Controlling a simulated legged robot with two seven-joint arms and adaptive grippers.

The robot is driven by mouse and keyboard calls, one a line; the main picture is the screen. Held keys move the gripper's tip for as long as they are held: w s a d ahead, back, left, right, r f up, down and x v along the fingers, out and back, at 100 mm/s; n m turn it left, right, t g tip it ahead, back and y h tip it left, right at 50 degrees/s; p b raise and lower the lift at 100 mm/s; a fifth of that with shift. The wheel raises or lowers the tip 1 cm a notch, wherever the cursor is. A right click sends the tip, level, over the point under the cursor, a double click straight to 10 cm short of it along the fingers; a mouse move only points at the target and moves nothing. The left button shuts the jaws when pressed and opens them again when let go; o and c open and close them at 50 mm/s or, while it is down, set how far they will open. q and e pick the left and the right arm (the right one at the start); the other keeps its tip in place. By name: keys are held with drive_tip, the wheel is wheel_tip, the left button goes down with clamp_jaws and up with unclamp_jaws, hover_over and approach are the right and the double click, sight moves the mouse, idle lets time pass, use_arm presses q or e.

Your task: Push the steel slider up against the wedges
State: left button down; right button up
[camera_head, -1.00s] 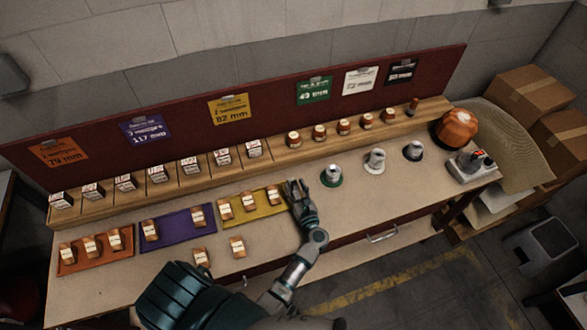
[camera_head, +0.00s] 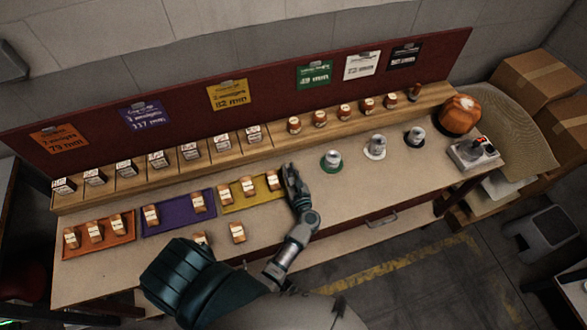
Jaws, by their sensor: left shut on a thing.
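My left gripper (camera_head: 290,170) is shut at the right end of the yellow tray (camera_head: 262,204). The thing in its jaws is mostly hidden; from its place it seems to be the steel slider, which I cannot make out clearly. Three wooden wedges with pale labels stand in a row in this tray: a left one (camera_head: 225,191), a middle one (camera_head: 247,186) and a right one (camera_head: 272,181). The gripper is just right of the right wedge; whether anything touches it is too small to tell. My right gripper is not in view.
An orange tray (camera_head: 108,249) and a purple tray (camera_head: 175,222) with more wedges lie to the left. Loose wedges, one of them here (camera_head: 237,233), lie in front. Three round metal pieces, the nearest here (camera_head: 332,159), stand right of my gripper. A shelf of blocks runs behind.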

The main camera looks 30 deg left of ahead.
use_arm(q)
drive_tip(key=s+a, duration=0.2)
drive_tip(key=s, duration=0.1)
drive_tip(key=s+a, duration=0.3)
drive_tip(key=s, duration=0.1)
drive_tip(key=s+a+p, duration=0.1)
drive_tip(key=s+a, duration=0.2)
drive_tip(key=shift+s+a, duration=0.15)
drive_tip(key=shift+a, duration=0.05)
drive_tip(key=c, duration=1.3)
unclamp_jaws()
drive_tip(key=shift+c, duration=0.2)
drive_tip(key=o, duration=0.3)
drive_tip(key=shift+s+r, duration=0.1)
drive_tip(key=shift+s, duration=0.05)
drive_tip(key=shift+d, duration=0.1)
drive_tip(key=v, duration=1.2)
